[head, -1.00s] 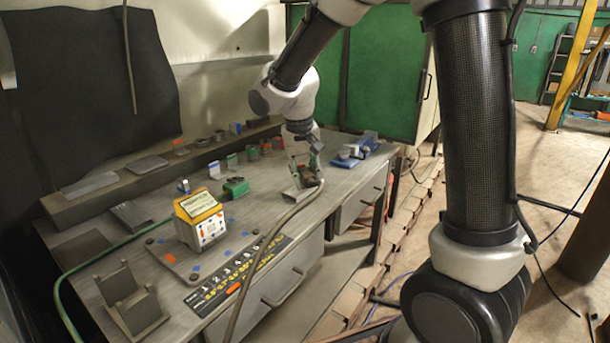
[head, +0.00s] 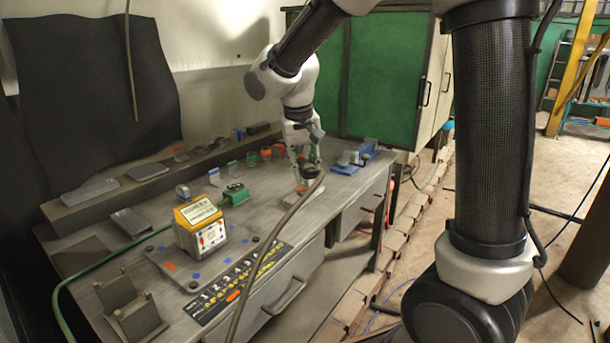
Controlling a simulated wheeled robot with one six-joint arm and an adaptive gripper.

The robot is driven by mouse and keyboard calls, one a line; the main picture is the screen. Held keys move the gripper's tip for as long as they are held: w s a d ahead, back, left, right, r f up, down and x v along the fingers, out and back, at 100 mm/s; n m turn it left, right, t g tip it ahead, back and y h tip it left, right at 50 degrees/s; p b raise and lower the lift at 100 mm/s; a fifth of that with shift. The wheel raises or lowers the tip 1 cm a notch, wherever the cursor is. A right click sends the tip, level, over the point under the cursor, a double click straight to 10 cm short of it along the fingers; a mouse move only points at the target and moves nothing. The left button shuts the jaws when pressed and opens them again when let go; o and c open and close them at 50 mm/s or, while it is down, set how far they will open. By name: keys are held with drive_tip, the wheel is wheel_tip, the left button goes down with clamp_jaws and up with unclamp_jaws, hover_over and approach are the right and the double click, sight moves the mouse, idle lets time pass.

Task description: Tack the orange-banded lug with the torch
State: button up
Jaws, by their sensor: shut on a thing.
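My gripper (head: 306,164) is above the right part of the steel bench, pointing down. It is shut on the dark torch (head: 311,171), whose hose leads down toward the bench front. A light grey piece (head: 289,197) lies on the bench just below the torch, with a small orange patch (head: 302,188) on or beside it. I cannot tell whether they touch. Which one is the orange-banded lug is too small to be sure.
A yellow-topped machine (head: 200,228) stands on a plate at the bench's left middle. A green clamp-like block (head: 236,193) is behind it. A blue vise-like tool (head: 358,156) is at the far right. A numbered strip (head: 238,281) runs along the front edge.

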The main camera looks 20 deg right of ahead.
drive_tip(key=shift+s+a+r, duration=0.1)
drive_tip(key=shift+s+r, duration=0.05)
drive_tip(key=shift+r, duration=0.95)
drive_tip(key=shift+s+a+r, duration=0.1)
drive_tip(key=shift+s+r, duration=0.05)
drive_tip(key=shift+r, duration=0.9)
drive_tip(key=shift+s, duration=0.1)
